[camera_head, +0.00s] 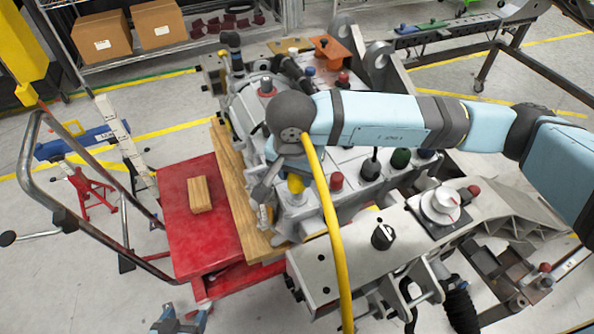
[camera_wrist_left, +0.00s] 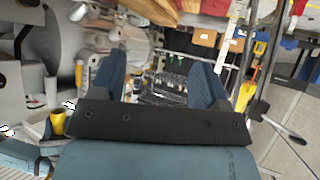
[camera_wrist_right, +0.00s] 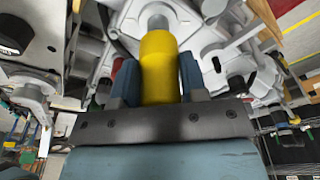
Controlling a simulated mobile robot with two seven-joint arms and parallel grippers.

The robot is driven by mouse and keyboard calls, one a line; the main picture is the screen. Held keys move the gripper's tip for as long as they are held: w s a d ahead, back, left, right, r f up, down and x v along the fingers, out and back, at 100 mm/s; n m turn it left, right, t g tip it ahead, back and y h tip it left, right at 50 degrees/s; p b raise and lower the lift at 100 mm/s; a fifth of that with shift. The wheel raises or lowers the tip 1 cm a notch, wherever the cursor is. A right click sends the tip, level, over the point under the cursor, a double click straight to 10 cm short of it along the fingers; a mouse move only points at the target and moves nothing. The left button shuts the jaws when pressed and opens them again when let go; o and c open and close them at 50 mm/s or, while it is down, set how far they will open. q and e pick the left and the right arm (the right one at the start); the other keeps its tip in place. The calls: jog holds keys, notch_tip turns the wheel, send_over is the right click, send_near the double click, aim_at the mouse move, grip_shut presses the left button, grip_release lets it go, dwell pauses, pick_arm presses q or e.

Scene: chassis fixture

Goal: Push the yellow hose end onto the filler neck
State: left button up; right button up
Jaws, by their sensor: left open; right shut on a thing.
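My right gripper (camera_wrist_right: 158,78) is shut on the yellow hose end (camera_wrist_right: 159,52), a short thick cylinder between its two blue fingers. A grey round neck (camera_wrist_right: 157,20), likely the filler neck, lines up with the far end of the yellow cylinder. I cannot tell whether they touch or overlap. In the head view the hose end (camera_head: 296,184) shows below my right wrist, over the grey casting, and the wrist hides part of it. The yellow hose (camera_head: 331,225) runs down the picture from there. My left gripper (camera_wrist_left: 158,80) is open and empty, low at the front in the head view (camera_head: 180,322).
A red cart (camera_head: 190,235) with a wooden block (camera_head: 200,194) and a tubular handle stand left. Shelves with cardboard boxes (camera_head: 100,38) are behind.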

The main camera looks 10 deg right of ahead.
pick_arm(q)
jog(key=shift+f, duration=0.15)
pick_arm(e)
jog(key=shift+f, duration=0.15)
jog(key=shift+f+b, duration=0.2)
jog(key=shift+b, duration=0.15)
pick_arm(q)
jog(key=shift+w+f+b, duration=0.15)
jog(key=shift+f+b, duration=0.4)
jog(key=shift+b, duration=0.4)
pick_arm(e)
jog(key=shift+f, duration=0.9)
